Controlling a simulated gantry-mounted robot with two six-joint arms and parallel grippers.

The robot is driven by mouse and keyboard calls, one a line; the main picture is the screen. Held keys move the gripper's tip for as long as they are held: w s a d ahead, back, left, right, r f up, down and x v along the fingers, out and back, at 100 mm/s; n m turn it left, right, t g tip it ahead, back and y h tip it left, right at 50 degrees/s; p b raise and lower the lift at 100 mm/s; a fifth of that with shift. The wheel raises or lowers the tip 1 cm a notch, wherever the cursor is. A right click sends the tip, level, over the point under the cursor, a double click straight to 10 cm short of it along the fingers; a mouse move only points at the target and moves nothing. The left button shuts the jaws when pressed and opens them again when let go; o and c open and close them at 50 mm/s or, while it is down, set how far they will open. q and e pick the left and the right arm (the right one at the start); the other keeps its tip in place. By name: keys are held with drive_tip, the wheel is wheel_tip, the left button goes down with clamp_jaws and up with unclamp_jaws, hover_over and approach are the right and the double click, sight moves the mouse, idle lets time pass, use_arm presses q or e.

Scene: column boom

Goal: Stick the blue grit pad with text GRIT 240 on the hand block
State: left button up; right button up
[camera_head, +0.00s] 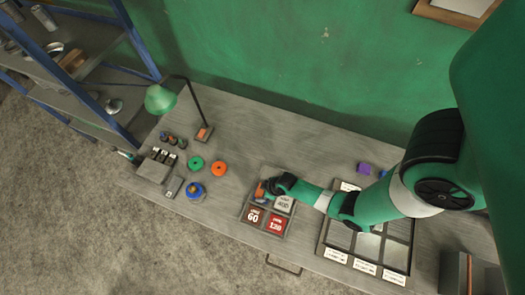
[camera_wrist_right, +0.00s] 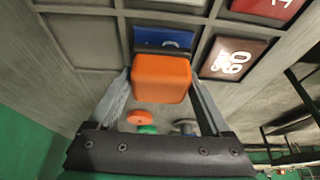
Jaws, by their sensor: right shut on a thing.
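My right gripper (camera_wrist_right: 160,88) is shut on an orange block (camera_wrist_right: 161,78), which I take as the hand block. The block is over the near part of a blue pad (camera_wrist_right: 164,40) in a tray compartment. Whether they touch I cannot tell. The block covers most of the pad's text, so its number is not readable. In the head view the orange block (camera_head: 260,191) is at the upper left of the small pad tray (camera_head: 242,213). The tray also holds a brown 60 pad (camera_head: 254,216), a red pad (camera_head: 275,224) and a grey 400 pad (camera_head: 284,204). My left gripper is not in view.
A larger divided tray (camera_head: 409,232) with white labels lies to the right, under my right arm. A green ring (camera_head: 196,163), an orange ring (camera_head: 219,169), a blue item (camera_head: 194,190) and a green lamp (camera_head: 161,98) stand left. The bench between the rings and tray is clear.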

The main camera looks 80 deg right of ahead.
drive_tip(key=shift+f, duration=0.15)
drive_tip(key=shift+f+b, duration=0.35)
drive_tip(key=shift+b, duration=0.1)
drive_tip(key=shift+f, duration=0.2)
wheel_tip(320, 180, up, 8)
drive_tip(key=p, duration=0.7)
drive_tip(key=shift+r+p, duration=0.15)
drive_tip(key=shift+p, duration=0.2)
